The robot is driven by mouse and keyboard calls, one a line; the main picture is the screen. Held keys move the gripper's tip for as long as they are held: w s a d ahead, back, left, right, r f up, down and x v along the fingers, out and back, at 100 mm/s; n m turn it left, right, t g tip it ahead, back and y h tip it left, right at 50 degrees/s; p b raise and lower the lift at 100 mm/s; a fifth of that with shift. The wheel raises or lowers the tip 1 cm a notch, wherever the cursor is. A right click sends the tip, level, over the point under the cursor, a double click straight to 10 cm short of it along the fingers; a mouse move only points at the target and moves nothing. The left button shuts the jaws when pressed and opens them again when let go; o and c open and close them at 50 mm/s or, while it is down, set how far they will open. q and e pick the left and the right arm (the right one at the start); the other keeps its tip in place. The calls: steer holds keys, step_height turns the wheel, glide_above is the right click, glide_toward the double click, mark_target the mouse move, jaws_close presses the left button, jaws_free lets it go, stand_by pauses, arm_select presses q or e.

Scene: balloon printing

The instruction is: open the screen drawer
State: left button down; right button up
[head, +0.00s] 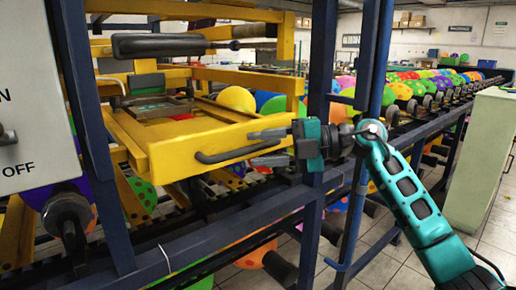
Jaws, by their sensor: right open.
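The screen drawer is a yellow tray-like frame (160,160) in the middle left of the head view, set inside a blue-framed machine. A dark curved handle (235,153) is fixed to its front face. My right gripper (262,147) reaches in from the right, past a blue post. Its two grey fingers are spread apart, one above the other, close to the right end of the handle. My left gripper is out of view.
Blue posts (318,120) and a blue rail (215,232) stand in front of the machine. A control panel (32,95) marked OFF is at the left. A conveyor of colourful balloons (408,92) runs back right. A pale green cabinet (482,160) stands at the right.

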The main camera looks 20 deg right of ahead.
steer(key=shift+w+a+f, duration=0.1)
steer(key=shift+w+a, duration=0.2)
steer(key=shift+a, duration=0.25)
jaws_close()
